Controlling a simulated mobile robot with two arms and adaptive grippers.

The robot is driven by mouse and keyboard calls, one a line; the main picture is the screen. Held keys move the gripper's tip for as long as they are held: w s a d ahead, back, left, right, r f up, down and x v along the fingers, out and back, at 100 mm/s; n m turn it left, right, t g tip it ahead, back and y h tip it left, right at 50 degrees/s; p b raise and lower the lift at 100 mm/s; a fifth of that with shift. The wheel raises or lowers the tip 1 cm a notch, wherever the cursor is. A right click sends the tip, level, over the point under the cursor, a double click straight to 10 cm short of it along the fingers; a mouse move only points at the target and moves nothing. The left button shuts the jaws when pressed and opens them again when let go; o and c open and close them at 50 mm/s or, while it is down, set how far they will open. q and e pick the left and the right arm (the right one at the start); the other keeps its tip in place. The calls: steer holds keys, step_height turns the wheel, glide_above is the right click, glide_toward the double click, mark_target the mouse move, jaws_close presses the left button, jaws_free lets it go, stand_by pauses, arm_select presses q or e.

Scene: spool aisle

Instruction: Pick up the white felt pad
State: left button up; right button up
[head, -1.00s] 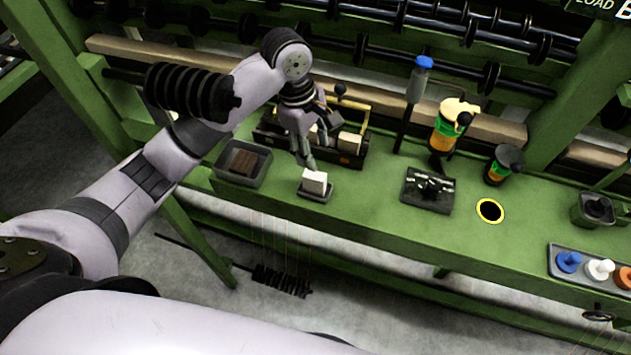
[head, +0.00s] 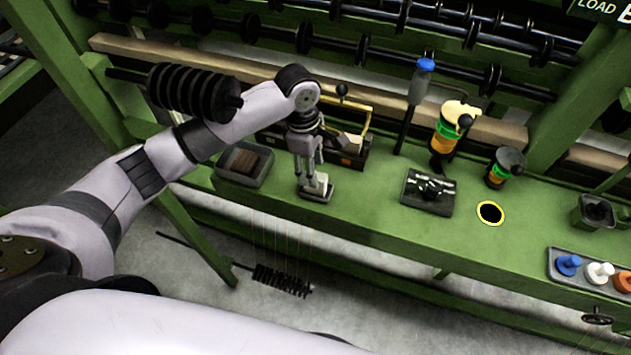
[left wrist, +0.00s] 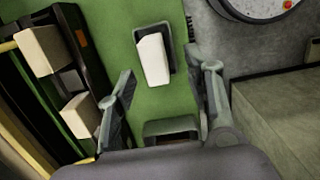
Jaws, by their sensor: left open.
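The white felt pad (head: 317,187) is a small pale block in a shallow dark tray (head: 319,197) on the green bench. In the left wrist view the pad (left wrist: 153,59) lies between the lines of the fingers, a little beyond their tips. My left gripper (head: 310,183) points down at the pad and partly covers it in the head view. It is open, with nothing held between its fingers (left wrist: 169,76). Whether a finger touches the pad, I cannot tell. My right gripper is in neither current view.
A grey bin (head: 262,178) with a brown block stands left of the pad. A black caddy (head: 352,160) with a yellow handle and cream blocks stands behind. A black fixture (head: 428,190) is to the right. The bench's front edge is close; bare bench lies between tray and fixture.

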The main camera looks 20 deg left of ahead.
mark_target(323, 178)
arm_select(q)
steer(key=shift+w+d+f+p, duration=0.1)
steer(key=shift+w+f, duration=0.05)
steer(key=shift+f, duration=0.75)
steer(key=shift+w+d+f+p, duration=0.1)
steer(key=shift+f, duration=0.75)
steer(key=shift+w+d+f+p, duration=0.1)
steer(key=shift+w+f, duration=0.05)
steer(key=shift+f, duration=0.75)
steer(key=shift+c, duration=0.4)
jaws_close()
